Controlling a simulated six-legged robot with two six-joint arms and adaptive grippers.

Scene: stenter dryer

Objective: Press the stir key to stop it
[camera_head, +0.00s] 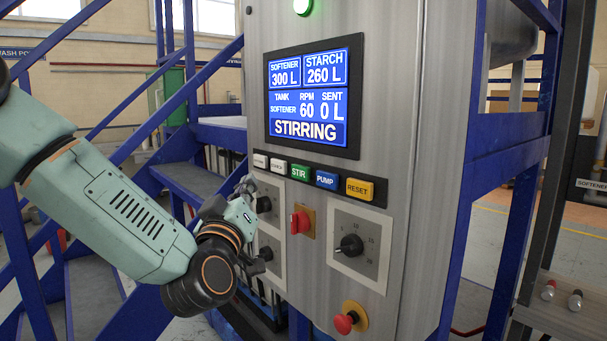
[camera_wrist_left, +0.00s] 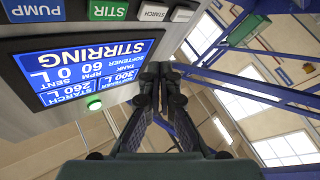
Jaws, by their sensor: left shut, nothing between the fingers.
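The green STIR key (camera_head: 299,172) is the third key in the row under the screen on the grey control panel. The blue screen (camera_head: 308,95) reads STIRRING, tank SOFTENER, RPM 60, SENT 0 L. My left gripper (camera_head: 246,186) is by the panel's left edge, just left of and below the white keys, apart from the STIR key. In the left wrist view its fingers (camera_wrist_left: 160,70) are together and empty. My right gripper is out of view.
Two white keys, a blue PUMP key (camera_head: 327,180) and a yellow RESET key (camera_head: 360,189) share the row. Below are a red switch (camera_head: 300,222), a black dial (camera_head: 350,245) and a red mushroom button (camera_head: 345,322). Blue stairs (camera_head: 185,180) stand at left.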

